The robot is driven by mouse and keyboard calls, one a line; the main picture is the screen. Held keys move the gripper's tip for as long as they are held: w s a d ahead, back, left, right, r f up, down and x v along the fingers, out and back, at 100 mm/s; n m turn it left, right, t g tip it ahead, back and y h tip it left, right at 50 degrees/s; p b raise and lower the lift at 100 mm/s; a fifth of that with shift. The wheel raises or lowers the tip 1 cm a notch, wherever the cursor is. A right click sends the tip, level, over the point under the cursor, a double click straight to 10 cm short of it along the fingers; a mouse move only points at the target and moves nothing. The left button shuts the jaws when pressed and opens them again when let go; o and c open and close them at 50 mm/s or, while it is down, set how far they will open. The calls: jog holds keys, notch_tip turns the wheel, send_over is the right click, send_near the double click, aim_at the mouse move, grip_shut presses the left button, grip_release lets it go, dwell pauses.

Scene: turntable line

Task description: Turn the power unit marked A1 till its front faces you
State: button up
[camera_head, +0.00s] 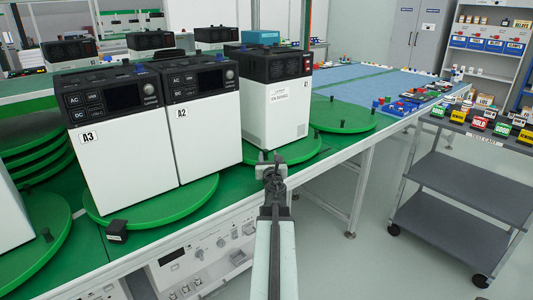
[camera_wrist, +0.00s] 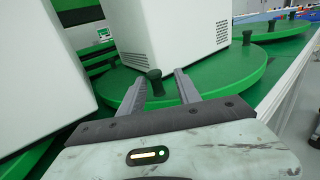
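The power unit A1 (camera_head: 275,105) is a white box with a black top, standing on a green turntable (camera_head: 307,151). It shows a plain white side with a small label and a narrower face with a red switch and a vent. No display or buttons show on it. In the wrist view, its lower part (camera_wrist: 170,30) stands on the turntable (camera_wrist: 228,82). My gripper (camera_head: 272,160) is at the turntable's near edge. In the wrist view, my gripper (camera_wrist: 160,76) is open, with a black peg (camera_wrist: 154,82) of the turntable between its fingers; contact is not visible.
Units A2 (camera_head: 210,130) and A3 (camera_head: 120,150) stand to the left with displays facing me. An empty turntable (camera_head: 340,115) lies to the right, before a blue mat (camera_head: 370,80). A grey cart (camera_head: 465,185) stands at right. The floor between bench and cart is clear.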

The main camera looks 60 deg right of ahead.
jog(key=shift+w+x, duration=0.25)
jog(key=shift+x, duration=1.2)
jog(key=shift+a, duration=0.15)
jog(key=shift+a, duration=0.1)
grip_shut()
